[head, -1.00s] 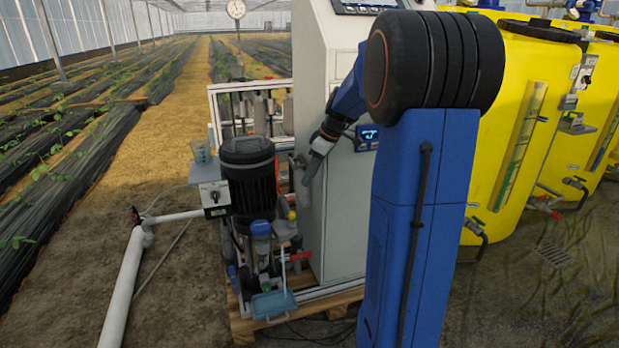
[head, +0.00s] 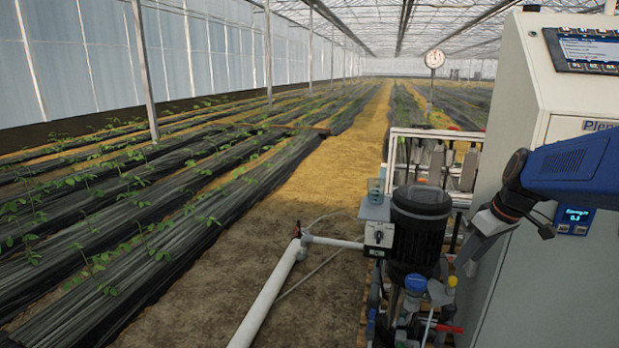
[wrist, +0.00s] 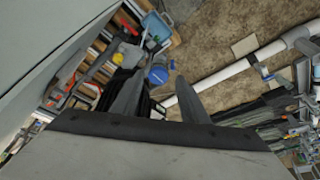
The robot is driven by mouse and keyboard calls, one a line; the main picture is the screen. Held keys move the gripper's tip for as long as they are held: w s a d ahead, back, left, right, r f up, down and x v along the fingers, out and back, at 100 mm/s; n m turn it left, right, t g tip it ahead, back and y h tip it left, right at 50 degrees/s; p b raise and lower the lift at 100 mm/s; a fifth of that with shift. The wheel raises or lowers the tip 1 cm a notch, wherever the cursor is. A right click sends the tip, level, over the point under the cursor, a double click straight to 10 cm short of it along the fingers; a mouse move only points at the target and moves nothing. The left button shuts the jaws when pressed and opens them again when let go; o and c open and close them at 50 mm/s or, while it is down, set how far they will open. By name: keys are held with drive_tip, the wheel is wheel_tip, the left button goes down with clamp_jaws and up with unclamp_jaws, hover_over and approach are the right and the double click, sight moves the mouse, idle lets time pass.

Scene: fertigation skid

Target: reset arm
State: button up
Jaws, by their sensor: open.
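My gripper (head: 468,266) hangs at the end of my blue arm, beside the left face of the grey control cabinet (head: 545,180), pointing down and to the left. In the wrist view my gripper's two fingers (wrist: 160,98) stand apart with nothing between them. Beyond the fingers lie the pump area, with a blue cap (wrist: 158,75), and the soil floor. From the head view I cannot tell whether my gripper touches the cabinet.
The black pump motor (head: 420,225) stands left of my gripper, with a switch box (head: 379,235) beside it. A white pipe (head: 268,300) runs along the soil. Crop rows (head: 170,230) fill the left. A round dial (head: 434,59) stands at the back.

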drive_tip(key=s+a+f+m, duration=0.1)
drive_tip(key=s+a, duration=0.2)
drive_tip(key=s, duration=0.5)
drive_tip(key=s+a+f+m+t+h, duration=0.1)
drive_tip(key=s+a, duration=0.3)
drive_tip(key=s, duration=0.4)
drive_tip(key=s+a+f+m, duration=0.2)
drive_tip(key=s+a, duration=0.2)
drive_tip(key=s, duration=0.3)
drive_tip(key=shift+s+f+m+h, duration=0.3)
drive_tip(key=shift+s+m, duration=0.1)
